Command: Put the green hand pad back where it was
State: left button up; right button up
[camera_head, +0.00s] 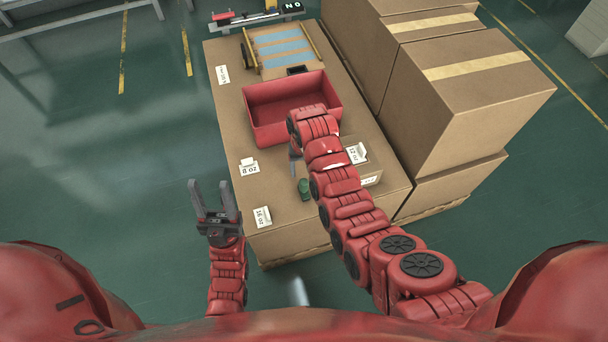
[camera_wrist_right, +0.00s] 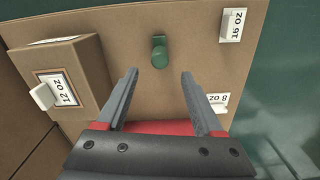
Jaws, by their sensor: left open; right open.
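The small green hand pad (camera_head: 304,188) stands on the near part of the brown cardboard work surface (camera_head: 290,222), with nothing gripping it. It also shows in the right wrist view (camera_wrist_right: 159,52), just beyond the fingertips and roughly centred between them. My right gripper (camera_wrist_right: 159,77) is open and empty, its two grey fingers apart. In the head view my right arm reaches over the surface and mostly hides this gripper (camera_head: 295,166), which is just behind the pad. My left gripper (camera_head: 210,184) is open and empty, beside the surface's left edge.
A red open bin (camera_head: 262,127) stands behind the pad. Large cartons (camera_head: 470,95) block the right side. Green floor is clear at left.

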jog(key=shift+r, duration=0.75)
